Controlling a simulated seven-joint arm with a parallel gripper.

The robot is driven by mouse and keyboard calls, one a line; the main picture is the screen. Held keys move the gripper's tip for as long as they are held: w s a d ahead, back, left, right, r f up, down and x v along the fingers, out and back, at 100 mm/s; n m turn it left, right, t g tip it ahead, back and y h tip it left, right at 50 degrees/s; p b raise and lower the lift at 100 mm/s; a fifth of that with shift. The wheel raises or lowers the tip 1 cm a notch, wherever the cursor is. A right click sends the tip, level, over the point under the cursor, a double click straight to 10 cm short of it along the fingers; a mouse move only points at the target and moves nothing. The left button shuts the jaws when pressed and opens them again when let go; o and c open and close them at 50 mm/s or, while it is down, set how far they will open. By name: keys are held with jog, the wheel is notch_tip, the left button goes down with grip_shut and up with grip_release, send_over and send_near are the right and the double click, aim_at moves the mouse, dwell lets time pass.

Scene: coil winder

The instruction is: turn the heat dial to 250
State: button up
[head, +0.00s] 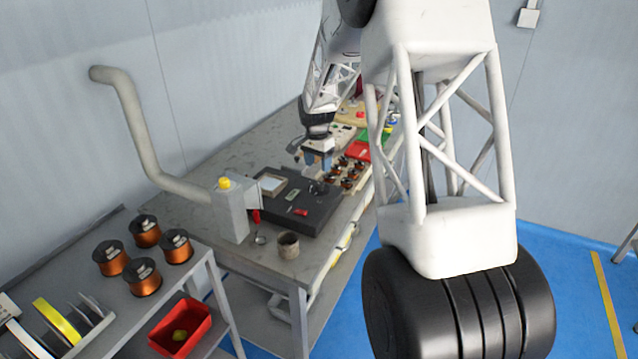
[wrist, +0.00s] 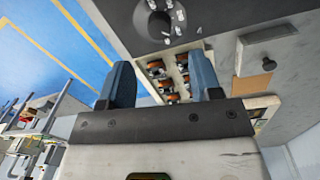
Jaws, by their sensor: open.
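The heat dial (wrist: 158,24) is a dark round knob with white marks around it, on a dark grey panel (wrist: 200,18) at the top of the wrist view. The marks and the dial's setting are too small to read. In the head view the dark box (head: 318,213) lies on the bench, and a small dark knob (head: 314,188) shows on its top. My gripper (wrist: 159,62) is open, with its two blue fingers apart and nothing between them. In the head view my gripper (head: 318,162) hangs near the box's far right side, apart from the knob.
Small copper coils (head: 350,172) stand in rows beside the box. A grey post with a yellow button (head: 224,183) and a brown cup (head: 288,246) stand on the near side. Large copper spools (head: 143,277) and a red bin (head: 182,328) are on the cart at left.

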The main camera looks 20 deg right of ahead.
aim_at(319, 184)
jog(key=shift+s+d+f, duration=0.1)
jog(key=shift+s+f, duration=0.05)
jog(key=shift+f, duration=3.7)
jog(key=shift+c, duration=0.4)
jog(key=c, duration=0.9)
jog(key=shift+o, duration=0.2)
